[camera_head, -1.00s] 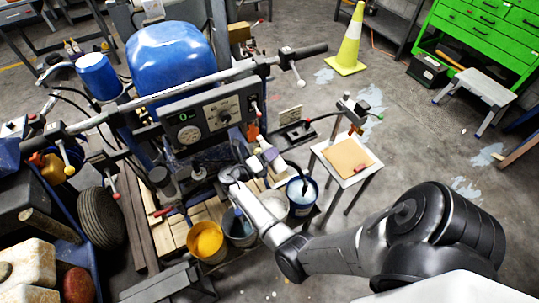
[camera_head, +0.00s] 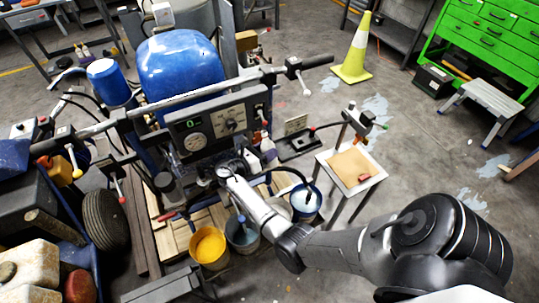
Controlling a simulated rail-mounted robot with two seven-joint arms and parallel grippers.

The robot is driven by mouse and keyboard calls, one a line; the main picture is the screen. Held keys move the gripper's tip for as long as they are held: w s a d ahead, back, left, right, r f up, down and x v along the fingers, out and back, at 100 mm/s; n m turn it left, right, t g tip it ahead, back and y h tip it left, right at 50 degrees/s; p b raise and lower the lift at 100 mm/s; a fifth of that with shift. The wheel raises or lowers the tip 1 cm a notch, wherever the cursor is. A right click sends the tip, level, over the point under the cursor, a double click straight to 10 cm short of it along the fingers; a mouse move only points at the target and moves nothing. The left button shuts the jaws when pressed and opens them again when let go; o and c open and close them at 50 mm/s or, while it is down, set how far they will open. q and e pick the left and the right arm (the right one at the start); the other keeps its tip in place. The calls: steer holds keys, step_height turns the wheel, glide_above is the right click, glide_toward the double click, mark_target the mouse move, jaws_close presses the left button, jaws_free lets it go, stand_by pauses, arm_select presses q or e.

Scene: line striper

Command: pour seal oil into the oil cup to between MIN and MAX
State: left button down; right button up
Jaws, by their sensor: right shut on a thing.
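My right gripper (camera_head: 229,174) reaches in from the lower right, below the line striper's control panel. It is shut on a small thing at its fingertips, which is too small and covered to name. A small pale round part (camera_head: 223,171) shows at the fingertips; I cannot tell whether it is the held thing. A pale bottle (camera_head: 267,148) stands just right of the control panel, apart from the gripper. The oil cup and its MIN and MAX marks cannot be made out. My left gripper is not in view.
A yellow-paint bucket (camera_head: 209,247), a grey-blue bucket (camera_head: 241,236) and a blue-paint bucket (camera_head: 306,201) stand near my right forearm. The striper's handlebar (camera_head: 215,90) crosses above the gripper. A small table (camera_head: 351,165) stands to the right. Open floor lies beyond it.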

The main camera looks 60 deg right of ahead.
mark_target(264, 145)
steer(key=shift+w+d+r+m, duration=0.1)
steer(key=shift+w+r+m, duration=0.1)
steer(key=shift+m, duration=0.1)
steer(key=shift+r+m+p, duration=0.6)
steer(key=shift+r+p, duration=0.05)
steer(key=shift+r, duration=0.2)
steer(key=shift+r+m+p, duration=0.3)
steer(key=shift+r+m, duration=0.3)
steer(key=shift+m, duration=0.1)
steer(key=shift+s, duration=0.1)
